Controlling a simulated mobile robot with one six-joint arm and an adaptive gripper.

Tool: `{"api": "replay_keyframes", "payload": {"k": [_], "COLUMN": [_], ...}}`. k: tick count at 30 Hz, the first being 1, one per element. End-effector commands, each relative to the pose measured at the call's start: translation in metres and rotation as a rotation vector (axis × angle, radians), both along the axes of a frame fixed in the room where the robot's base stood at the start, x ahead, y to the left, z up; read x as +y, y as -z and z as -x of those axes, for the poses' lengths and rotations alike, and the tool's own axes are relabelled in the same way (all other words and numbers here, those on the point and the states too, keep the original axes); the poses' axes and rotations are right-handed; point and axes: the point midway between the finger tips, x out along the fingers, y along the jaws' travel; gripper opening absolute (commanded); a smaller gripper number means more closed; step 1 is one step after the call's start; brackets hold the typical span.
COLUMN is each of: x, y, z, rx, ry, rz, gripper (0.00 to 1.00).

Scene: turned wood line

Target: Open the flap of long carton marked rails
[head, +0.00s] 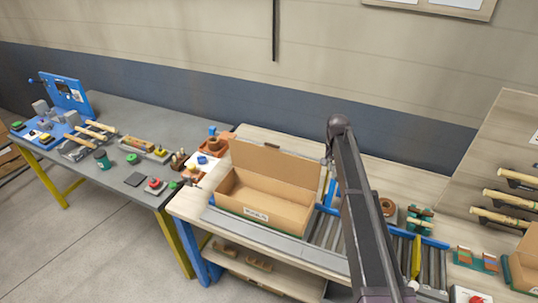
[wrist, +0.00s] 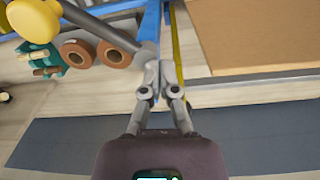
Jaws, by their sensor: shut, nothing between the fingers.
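The long carton (head: 285,213) stands on the wooden bench, with a small white label on its front that is too small to read. Its top is open and its inside looks empty. Its flap (head: 275,166) stands raised along the back edge. In the wrist view, a brown cardboard panel (wrist: 262,35) fills the upper right; I cannot tell which part of the carton it is. My gripper (wrist: 160,70) is shut and empty, beside the cardboard and apart from it. In the head view my arm rises right of the carton, and the fingertips cannot be made out.
Rollers (head: 325,230) run right of the carton, with brown rings (head: 388,207) and a green rack (head: 420,218) beyond. Another carton (head: 522,270) sits at the right edge. A grey table (head: 120,180) with tools stands left. The wall is close behind the bench.

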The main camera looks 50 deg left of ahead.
Motion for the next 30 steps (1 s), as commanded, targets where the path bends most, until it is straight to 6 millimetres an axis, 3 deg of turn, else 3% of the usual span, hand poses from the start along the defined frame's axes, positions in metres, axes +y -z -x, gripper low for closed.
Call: {"api": "replay_keyframes", "payload": {"k": [1,6,12,21,30], "x": [-0.032,-0.112,-0.185,-0.248,-0.289], "y": [0.009,0.022,0.033,0.043,0.049], "z": [-0.005,-0.025,-0.037,-0.042,-0.042], "rx": [-0.005,-0.024,-0.039,-0.053,-0.062], "ry": [0.018,0.064,0.105,0.142,0.167], "rz": [0.001,0.009,0.018,0.029,0.035], "gripper": [0.0,0.0,0.0,0.0,0.0]}}
